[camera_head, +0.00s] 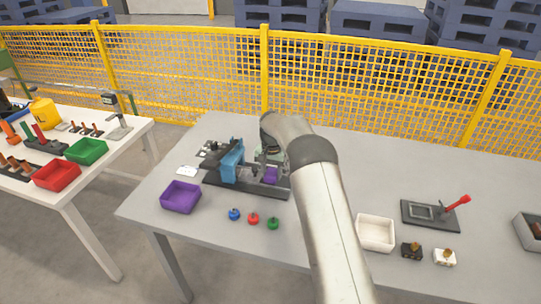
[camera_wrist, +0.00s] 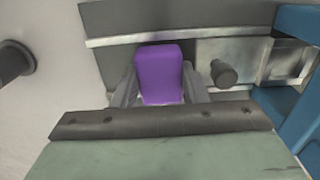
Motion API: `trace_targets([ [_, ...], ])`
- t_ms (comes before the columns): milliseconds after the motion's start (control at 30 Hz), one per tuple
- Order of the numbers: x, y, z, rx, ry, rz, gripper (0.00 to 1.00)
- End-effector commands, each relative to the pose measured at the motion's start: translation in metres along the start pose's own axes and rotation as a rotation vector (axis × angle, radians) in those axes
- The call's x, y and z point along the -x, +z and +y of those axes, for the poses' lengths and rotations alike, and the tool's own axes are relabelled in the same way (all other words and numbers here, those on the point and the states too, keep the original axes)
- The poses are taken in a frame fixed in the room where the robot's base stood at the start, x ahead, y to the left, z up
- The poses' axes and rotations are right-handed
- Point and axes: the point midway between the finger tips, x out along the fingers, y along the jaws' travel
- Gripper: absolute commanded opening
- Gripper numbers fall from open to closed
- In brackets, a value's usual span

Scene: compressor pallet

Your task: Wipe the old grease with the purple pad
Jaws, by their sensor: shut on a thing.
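The purple pad (camera_wrist: 159,74) sits between the two fingers of my gripper (camera_wrist: 158,94) in the wrist view. The fingers are shut on its sides. In the head view the purple pad (camera_head: 271,175) shows low at the right part of the dark fixture base (camera_head: 245,186), under my gripper (camera_head: 268,165), which my arm partly hides. In the wrist view the pad's far end is close to a grey metal block with a pale ledge (camera_wrist: 200,41). I cannot tell whether it touches. I cannot make out the old grease.
A blue block (camera_head: 232,160) stands on the fixture to the left of the pad; a round peg (camera_wrist: 223,74) is just right of it. A purple bin (camera_head: 181,197), blue, red and green knobs (camera_head: 253,219) and a white bin (camera_head: 376,233) stand nearby.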

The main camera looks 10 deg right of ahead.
Motion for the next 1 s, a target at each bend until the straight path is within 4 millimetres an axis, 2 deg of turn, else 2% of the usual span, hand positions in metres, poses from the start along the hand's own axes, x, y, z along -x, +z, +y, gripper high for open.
trace_targets([
  [33, 0.019, -0.002, 0.0, -0.001, -0.003, 0.007, 0.19],
  [600, 0.067, -0.002, 0.002, -0.004, -0.002, 0.005, 0.19],
  [1000, 0.073, -0.002, 0.003, -0.004, -0.002, 0.005, 0.19],
])
